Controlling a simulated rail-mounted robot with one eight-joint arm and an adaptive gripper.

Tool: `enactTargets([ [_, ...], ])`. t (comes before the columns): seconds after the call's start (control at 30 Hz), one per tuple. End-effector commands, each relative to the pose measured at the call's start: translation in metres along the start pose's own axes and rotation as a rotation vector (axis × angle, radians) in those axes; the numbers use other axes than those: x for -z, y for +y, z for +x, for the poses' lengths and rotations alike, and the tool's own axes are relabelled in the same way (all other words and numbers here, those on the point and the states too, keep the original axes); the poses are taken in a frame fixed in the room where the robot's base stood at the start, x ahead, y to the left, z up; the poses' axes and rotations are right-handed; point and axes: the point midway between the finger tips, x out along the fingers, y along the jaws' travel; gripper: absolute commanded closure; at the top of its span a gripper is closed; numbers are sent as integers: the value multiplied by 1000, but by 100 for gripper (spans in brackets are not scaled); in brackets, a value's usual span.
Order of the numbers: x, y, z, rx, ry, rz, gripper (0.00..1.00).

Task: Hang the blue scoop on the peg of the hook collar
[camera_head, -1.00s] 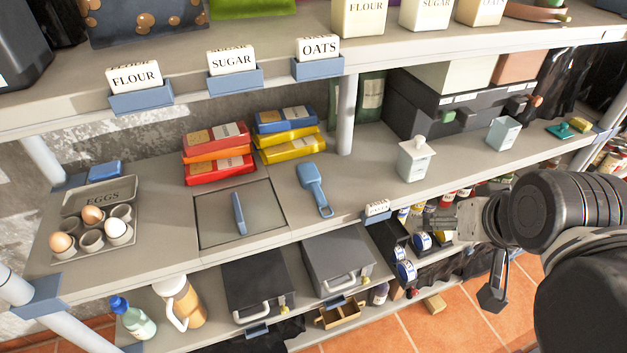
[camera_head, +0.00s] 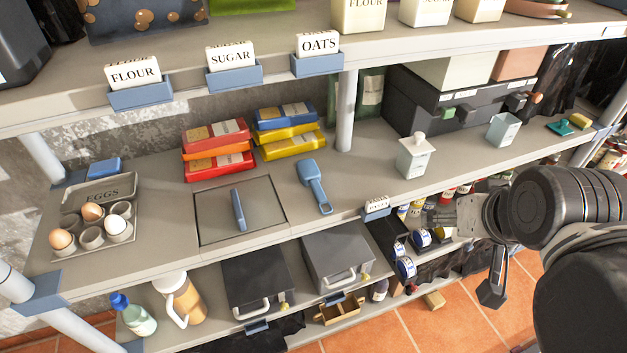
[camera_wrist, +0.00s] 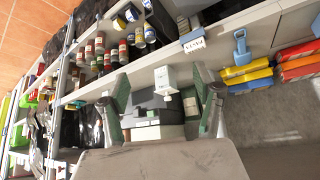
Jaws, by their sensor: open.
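The blue scoop (camera_head: 316,188) lies on the middle shelf, right of the square lid and in front of the yellow packet. Its wider end is toward the back and its narrow end points to the shelf's front edge. It also shows at the upper right in the wrist view (camera_wrist: 241,47). My gripper (camera_head: 440,215) is right of the scoop and well apart from it, near the shelf's front edge. In the wrist view my gripper (camera_wrist: 160,80) has its two fingers spread, with nothing between them. I cannot make out the hook collar or its peg for certain.
A white canister (camera_head: 414,157) stands on the middle shelf, right of the upright post (camera_head: 346,110). A small label holder (camera_head: 375,208) sits on the front edge. Red and yellow packets lie behind the scoop. An egg tray (camera_head: 65,252) is at the left. Shelf around the scoop is clear.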

Motion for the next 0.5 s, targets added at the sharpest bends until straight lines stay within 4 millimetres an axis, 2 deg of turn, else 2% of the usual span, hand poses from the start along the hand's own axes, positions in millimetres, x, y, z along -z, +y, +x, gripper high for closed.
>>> enactTargets([
  [0.13,4,-7,10,15,20,-16,36],
  [0.23,13,-20,28,45,62,-45,36],
  [0.5,36,-83,90,164,241,-154,36],
])
